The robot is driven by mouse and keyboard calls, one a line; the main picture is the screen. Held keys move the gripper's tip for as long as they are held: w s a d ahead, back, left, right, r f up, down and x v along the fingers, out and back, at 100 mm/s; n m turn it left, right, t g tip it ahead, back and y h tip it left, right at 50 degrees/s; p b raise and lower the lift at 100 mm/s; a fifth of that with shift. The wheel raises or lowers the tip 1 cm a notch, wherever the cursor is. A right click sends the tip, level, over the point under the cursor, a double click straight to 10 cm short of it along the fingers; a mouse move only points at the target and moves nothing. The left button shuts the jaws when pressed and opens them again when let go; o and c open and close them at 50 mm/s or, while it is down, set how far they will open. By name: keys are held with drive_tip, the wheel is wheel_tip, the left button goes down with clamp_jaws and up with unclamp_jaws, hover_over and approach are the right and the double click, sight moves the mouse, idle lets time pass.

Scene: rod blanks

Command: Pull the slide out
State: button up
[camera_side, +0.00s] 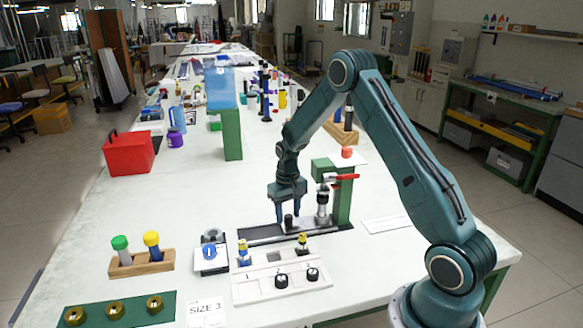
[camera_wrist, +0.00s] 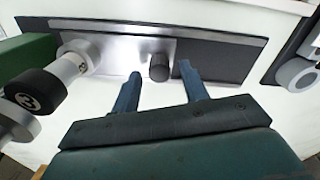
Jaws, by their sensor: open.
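The slide is a silver plate (camera_wrist: 118,52) with a short black knob (camera_wrist: 159,67), lying in a long dark base (camera_wrist: 225,58). In the side view the knob (camera_side: 289,222) stands up from the base (camera_side: 262,233). My gripper (camera_side: 288,218) points down over it from above. In the wrist view my gripper (camera_wrist: 160,72) is open, with one blue finger on each side of the knob and a visible gap to each. The fingers look apart from the knob; their exact height against it is hard to tell.
A green post (camera_side: 343,197) with a red-handled clamp (camera_side: 340,178) and a silver plunger (camera_side: 322,205) stands right beside the knob. A white panel (camera_side: 250,292) with knobs lies in front. A wooden rack (camera_side: 141,263) with capped tubes stands left; the left table is partly clear.

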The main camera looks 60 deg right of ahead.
drive_tip(key=shift+f, duration=0.7)
clamp_jaws()
drive_tip(key=shift+w+a, duration=4.05)
drive_tip(key=shift+w, duration=0.1)
unclamp_jaws()
drive_tip(key=shift+r, duration=0.15)
